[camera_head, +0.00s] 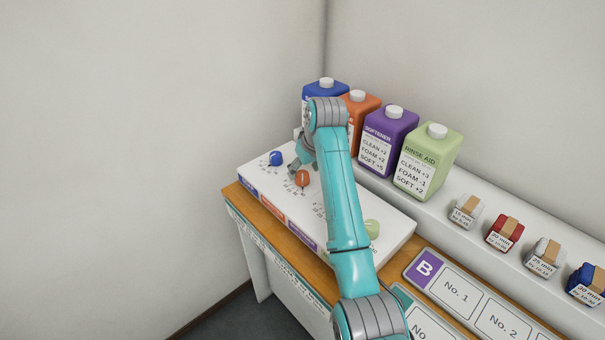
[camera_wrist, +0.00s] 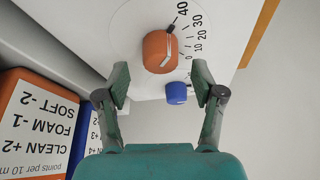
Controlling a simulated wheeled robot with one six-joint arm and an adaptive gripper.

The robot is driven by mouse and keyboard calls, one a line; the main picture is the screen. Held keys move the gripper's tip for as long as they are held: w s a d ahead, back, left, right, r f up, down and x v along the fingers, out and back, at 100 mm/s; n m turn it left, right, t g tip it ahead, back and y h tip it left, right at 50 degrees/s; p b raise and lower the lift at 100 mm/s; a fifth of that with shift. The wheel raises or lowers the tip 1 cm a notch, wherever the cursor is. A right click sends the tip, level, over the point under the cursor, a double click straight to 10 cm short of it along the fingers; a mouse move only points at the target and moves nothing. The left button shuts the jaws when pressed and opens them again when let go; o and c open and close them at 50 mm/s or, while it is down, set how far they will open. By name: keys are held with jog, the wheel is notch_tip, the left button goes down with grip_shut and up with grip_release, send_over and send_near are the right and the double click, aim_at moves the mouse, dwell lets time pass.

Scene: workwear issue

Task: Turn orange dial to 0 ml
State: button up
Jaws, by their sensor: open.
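The orange dial (camera_head: 302,178) stands on the white dispenser panel (camera_head: 262,172), just beside my gripper (camera_head: 296,167) in the head view. In the wrist view the orange dial (camera_wrist: 158,54) sits ahead of and between the fingertips of my gripper (camera_wrist: 161,84). The fingers are open, apart from each other, and hold nothing. The dial's dark pointer (camera_wrist: 169,29) points towards the 40 end of the printed scale (camera_wrist: 198,34). The 0 mark (camera_wrist: 188,57) is at the scale's other end, close to the dial's lower right side.
A blue dial (camera_head: 276,158) is near; it also shows between my fingers in the wrist view (camera_wrist: 176,94). A green dial (camera_head: 371,229) is farther right. Orange (camera_head: 367,108), purple (camera_head: 387,139) and green (camera_head: 427,160) bottles stand behind the panel.

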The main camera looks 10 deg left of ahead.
aim_at(302, 174)
jog(key=shift+x, duration=1.55)
jog(key=c, duration=1.2)
jog(key=shift+o, duration=0.2)
